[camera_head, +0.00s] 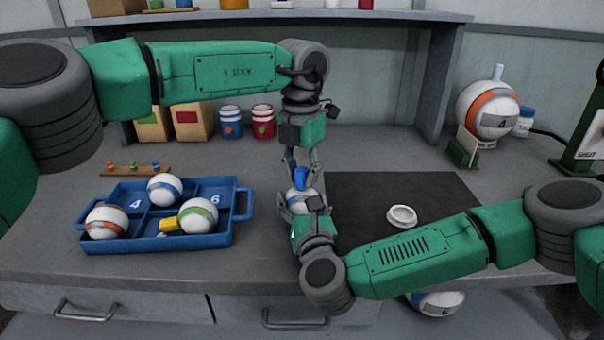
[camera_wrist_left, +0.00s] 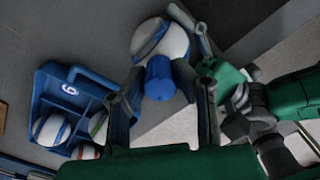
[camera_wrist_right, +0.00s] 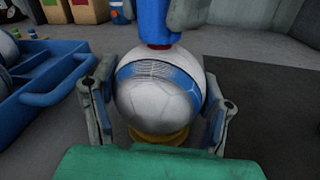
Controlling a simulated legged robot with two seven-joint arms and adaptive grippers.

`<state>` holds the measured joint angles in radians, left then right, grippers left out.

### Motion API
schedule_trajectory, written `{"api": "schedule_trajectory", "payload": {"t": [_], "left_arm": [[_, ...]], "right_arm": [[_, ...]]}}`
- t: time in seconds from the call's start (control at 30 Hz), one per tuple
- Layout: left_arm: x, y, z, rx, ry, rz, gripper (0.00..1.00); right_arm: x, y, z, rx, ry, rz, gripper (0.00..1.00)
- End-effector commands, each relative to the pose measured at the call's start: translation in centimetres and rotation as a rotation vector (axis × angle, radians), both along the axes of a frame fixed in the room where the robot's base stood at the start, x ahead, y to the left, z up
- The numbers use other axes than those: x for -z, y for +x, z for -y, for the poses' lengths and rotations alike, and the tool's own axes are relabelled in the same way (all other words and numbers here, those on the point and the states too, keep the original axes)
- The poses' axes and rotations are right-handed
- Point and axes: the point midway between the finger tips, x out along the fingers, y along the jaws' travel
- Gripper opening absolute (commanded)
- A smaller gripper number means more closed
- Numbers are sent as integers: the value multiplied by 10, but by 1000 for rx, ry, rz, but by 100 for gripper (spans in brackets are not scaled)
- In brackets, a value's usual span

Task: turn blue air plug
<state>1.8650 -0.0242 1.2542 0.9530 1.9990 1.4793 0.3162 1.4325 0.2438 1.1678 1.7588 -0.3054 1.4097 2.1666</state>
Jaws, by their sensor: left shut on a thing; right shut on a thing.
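A white ball with a blue band (camera_wrist_right: 155,100) is held between the two fingers of my right gripper (camera_wrist_right: 158,95). It shows partly hidden in the head view (camera_head: 297,203) and at the top of the left wrist view (camera_wrist_left: 158,38). The blue air plug (camera_wrist_left: 160,80) stands on top of the ball; it also shows in the head view (camera_head: 300,176). My left gripper (camera_head: 301,164) reaches down from above and is shut on the plug. A reddish ring shows at the plug's base in the right wrist view. A yellow part (camera_wrist_right: 160,137) shows under the ball.
A blue divided tray (camera_head: 110,243) holds several banded balls and a yellow piece (camera_head: 168,224) to the left. A black mat (camera_head: 385,182) with a white ring (camera_head: 401,216) lies to the right. Boxes and tins stand behind. A ball numbered 4 (camera_head: 484,110) sits back right.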

Motion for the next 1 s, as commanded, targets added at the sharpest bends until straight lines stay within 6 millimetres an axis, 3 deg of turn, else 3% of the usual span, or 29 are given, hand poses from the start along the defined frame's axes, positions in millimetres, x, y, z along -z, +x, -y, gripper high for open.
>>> {"api": "schedule_trajectory", "payload": {"t": [1.0], "left_arm": [[-5,2,0,961,0,17,0]], "right_arm": [[7,-2,1,0,-5,-15,38]]}}
